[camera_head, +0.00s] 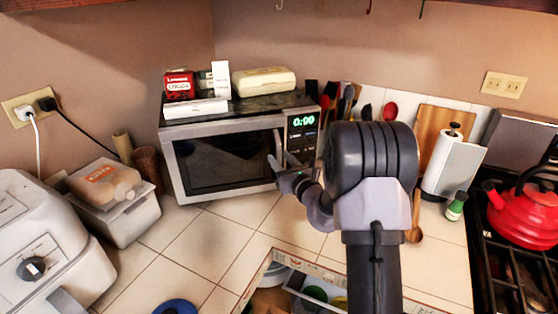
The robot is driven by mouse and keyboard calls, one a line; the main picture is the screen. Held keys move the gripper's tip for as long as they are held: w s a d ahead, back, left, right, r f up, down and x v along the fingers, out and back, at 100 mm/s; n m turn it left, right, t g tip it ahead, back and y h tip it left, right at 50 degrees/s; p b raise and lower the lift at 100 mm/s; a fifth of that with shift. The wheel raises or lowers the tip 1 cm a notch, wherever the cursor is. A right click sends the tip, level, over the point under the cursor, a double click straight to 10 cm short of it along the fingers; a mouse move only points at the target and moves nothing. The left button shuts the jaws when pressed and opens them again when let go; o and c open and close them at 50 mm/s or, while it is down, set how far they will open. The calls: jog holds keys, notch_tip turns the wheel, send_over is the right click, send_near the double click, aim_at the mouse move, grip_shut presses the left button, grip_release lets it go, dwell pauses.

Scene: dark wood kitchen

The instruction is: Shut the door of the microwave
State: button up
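The microwave (215,117) stands on the tiled counter against the back corner, with a lit green clock on its right panel. Its door (222,162) has a dark window in a silver frame. The door looks flush or nearly flush with the front; a small gap at its right edge cannot be ruled out. My gripper (281,171) is at the right edge of the door, by the lower part of the control panel, touching or very close. My arm hides the panel's lower right. The fingers are small and partly hidden, so their opening is unclear.
Boxes and a cream carton (264,82) lie on top of the microwave. A bread container (112,200) stands left, utensils behind right. A paper towel holder (452,165) and a red kettle (527,212) are at the right. An open drawer (300,290) lies below the counter edge.

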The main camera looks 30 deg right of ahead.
jog(key=shift+w, duration=0.75)
grip_shut()
dwell(0.8)
